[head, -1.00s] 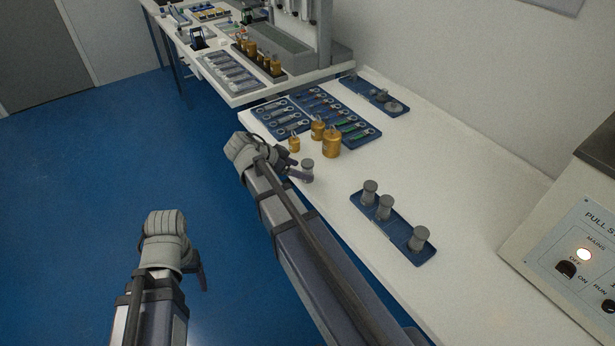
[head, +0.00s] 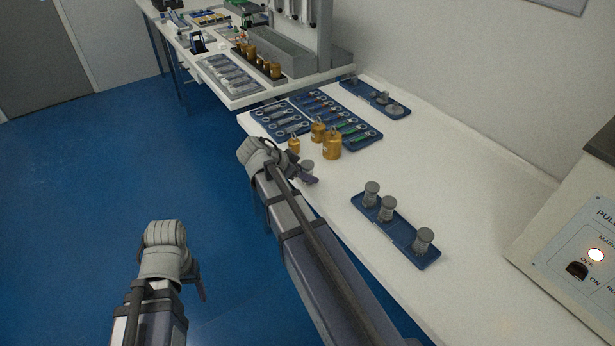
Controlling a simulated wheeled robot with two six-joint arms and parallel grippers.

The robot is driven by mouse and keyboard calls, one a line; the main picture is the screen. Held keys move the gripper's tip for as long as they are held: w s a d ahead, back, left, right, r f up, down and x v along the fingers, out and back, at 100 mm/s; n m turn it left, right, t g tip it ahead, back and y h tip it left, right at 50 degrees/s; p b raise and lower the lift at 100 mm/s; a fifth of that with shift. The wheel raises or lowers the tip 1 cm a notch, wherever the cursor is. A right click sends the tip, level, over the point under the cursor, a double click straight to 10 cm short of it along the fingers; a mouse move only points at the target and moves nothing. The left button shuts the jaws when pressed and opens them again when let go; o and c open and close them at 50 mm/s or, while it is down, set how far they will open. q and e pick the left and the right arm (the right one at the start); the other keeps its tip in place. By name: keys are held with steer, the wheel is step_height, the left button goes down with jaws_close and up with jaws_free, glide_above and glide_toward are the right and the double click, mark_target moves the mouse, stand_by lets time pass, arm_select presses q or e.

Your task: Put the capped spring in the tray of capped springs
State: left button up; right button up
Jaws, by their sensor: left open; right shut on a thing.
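The capped spring (head: 307,166) is a small grey cylinder with a wider cap, at the front edge of the white bench. My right gripper (head: 306,178) is shut on it, and the fingers hide its lower part. I cannot tell whether it touches the bench. The tray of capped springs (head: 379,233) is a long blue tray to the right and nearer. It holds three upright grey capped springs (head: 387,208), with a wider gap between the middle one and the nearest one. My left gripper (head: 201,287) is open and empty over the blue floor, away from the bench.
Brass weights (head: 332,144) stand just behind the held spring. Blue trays of wrench-like parts (head: 345,125) and another blue tray (head: 393,106) lie further back. A grey control box (head: 570,240) stands at the right. The bench between the weights and the spring tray is clear.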

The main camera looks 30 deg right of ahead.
jaws_close()
step_height(320, 180, up, 10)
steer(key=p, duration=1)
